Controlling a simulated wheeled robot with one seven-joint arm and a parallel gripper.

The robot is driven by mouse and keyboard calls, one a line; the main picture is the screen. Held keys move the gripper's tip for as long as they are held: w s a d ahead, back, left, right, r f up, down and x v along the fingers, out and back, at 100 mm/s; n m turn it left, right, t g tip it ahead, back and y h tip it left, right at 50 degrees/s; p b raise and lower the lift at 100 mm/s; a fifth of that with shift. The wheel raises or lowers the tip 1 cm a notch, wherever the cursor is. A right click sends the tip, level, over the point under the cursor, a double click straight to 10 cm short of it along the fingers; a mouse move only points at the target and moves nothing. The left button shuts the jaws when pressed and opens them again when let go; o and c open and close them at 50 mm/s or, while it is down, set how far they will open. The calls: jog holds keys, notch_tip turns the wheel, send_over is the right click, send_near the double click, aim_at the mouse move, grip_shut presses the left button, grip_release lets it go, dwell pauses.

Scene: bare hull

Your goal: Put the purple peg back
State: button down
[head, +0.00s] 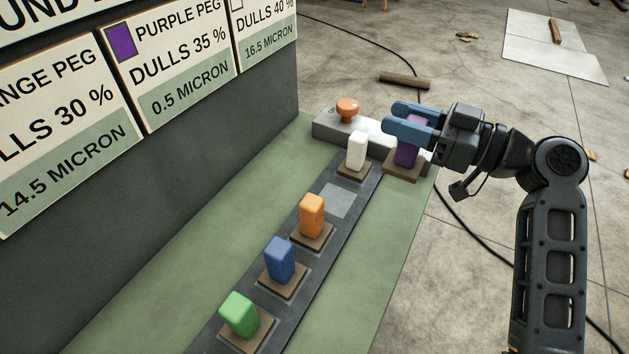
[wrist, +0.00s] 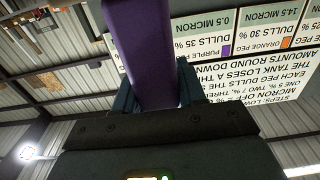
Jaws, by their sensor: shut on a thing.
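The purple peg (head: 406,155) is upright on a brown square base, beside the far end of the dark rail (head: 322,228), to the right of the white peg (head: 357,149). I cannot tell whether its base touches the green bench top. My gripper (head: 408,122), with blue fingers, is shut on the purple peg's upper part. In the wrist view the purple peg (wrist: 146,50) stands out from between the fingers. The rail has an empty pale square (head: 338,201) between the white peg and the orange peg (head: 311,215).
A blue peg (head: 279,259) and a green peg (head: 239,314) stand nearer on the rail. A grey box (head: 328,126) with an orange knob (head: 347,108) is at the far end. Peg signs (head: 183,50) hang on the left wall. Green bench top (head: 205,243) is clear left of the rail.

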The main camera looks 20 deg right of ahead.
jog(key=shift+w+a+f+p, duration=0.4)
jog(key=shift+w+a+f, duration=0.7)
jog(key=shift+a+f, duration=0.6)
jog(key=shift+w+a+f+p, duration=0.35)
jog(key=shift+w+a+f, duration=0.7)
jog(key=shift+a+f, duration=0.6)
jog(key=shift+w+a+f+p, duration=0.4)
jog(key=shift+w+a+f, duration=0.8)
jog(key=shift+f, duration=0.8)
jog(key=shift+s+a+f, duration=0.1)
jog(key=shift+f, duration=0.1)
jog(key=c, duration=0.7)
grip_release()
jog(key=shift+o, duration=0.2)
jog(key=shift+r, duration=0.15)
